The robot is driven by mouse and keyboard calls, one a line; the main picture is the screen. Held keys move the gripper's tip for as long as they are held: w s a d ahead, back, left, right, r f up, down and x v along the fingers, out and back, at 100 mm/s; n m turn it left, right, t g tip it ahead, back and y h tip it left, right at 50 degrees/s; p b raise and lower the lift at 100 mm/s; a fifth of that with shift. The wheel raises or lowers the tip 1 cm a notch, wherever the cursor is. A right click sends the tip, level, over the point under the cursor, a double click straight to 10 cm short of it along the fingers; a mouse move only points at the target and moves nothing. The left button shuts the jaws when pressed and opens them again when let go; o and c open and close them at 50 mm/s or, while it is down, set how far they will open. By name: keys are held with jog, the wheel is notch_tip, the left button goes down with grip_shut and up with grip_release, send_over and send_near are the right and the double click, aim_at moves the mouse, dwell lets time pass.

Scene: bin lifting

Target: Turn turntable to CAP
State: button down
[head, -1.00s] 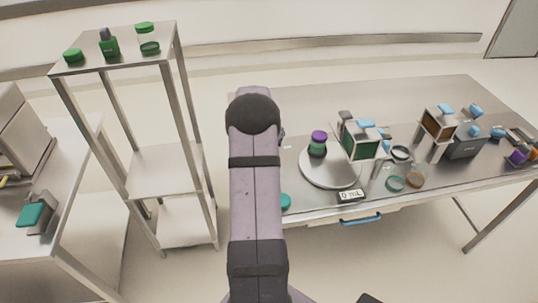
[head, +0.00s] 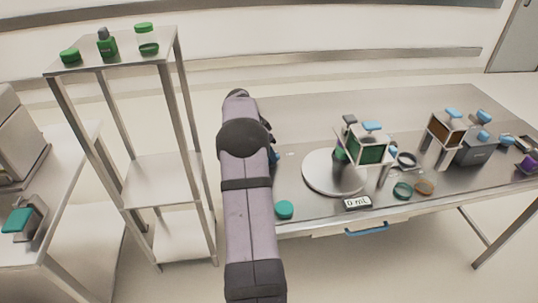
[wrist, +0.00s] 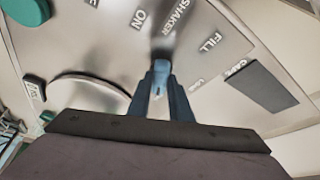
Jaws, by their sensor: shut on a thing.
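The round turntable plate (head: 318,180) lies on the steel table, and part of it shows at the lower left of the wrist view (wrist: 85,97). A green bottle (head: 340,155) stands on its far right side, beside the green-windowed housing (head: 368,148); its top is not clearly visible. In the wrist view my gripper (wrist: 161,80) is shut on a light blue handle (wrist: 161,66).
A 0 mL display (head: 357,203) and a teal lid (head: 284,209) lie near the table's front edge. An orange-windowed housing (head: 446,130) and rings (head: 402,190) stand right. A tall shelf (head: 160,175) is left of my arm. The table's back is clear.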

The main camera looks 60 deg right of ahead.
dwell(0.3)
jog(key=c, duration=1.6)
grip_release()
jog(key=shift+b+v, duration=0.8)
jog(key=shift+v, duration=2.9)
